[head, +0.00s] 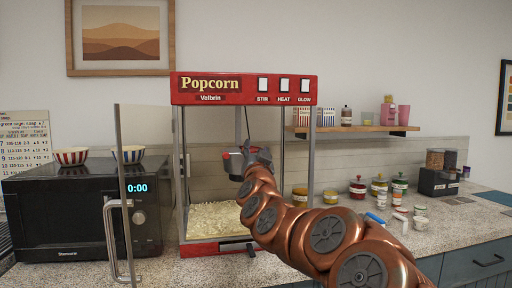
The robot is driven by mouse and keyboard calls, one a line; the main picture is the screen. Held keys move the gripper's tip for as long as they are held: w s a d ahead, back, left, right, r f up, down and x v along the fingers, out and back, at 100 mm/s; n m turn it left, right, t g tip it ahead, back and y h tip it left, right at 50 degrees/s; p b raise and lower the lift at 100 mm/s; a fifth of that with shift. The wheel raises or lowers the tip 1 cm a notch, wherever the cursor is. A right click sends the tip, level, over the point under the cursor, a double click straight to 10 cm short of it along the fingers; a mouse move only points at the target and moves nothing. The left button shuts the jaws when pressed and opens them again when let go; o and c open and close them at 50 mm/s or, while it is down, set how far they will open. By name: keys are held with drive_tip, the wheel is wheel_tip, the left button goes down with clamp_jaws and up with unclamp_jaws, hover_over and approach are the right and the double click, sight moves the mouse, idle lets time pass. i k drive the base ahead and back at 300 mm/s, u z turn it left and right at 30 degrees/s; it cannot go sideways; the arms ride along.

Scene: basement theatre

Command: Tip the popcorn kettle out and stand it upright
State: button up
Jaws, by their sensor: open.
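The popcorn machine (243,88) stands on the counter with its red top and red base. Popcorn (213,220) covers its floor. The glass door (118,190) is swung open to the left, with its metal handle at the lower end. My copper arm reaches into the cabinet from the lower right. My gripper (240,158) is open inside the upper middle of the cabinet. Red and dark parts show at the gripper, and I cannot tell whether any belong to the kettle. The kettle is not clearly visible, so its tilt cannot be told.
A black microwave (60,215) with two striped bowls (71,156) on top stands left of the machine, near the open door. Jars (357,188) and small containers sit on the counter at right, below a wooden shelf (355,129). My arm passes close to them.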

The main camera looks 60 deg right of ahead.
sight(233, 161)
drive_tip(key=k, duration=1)
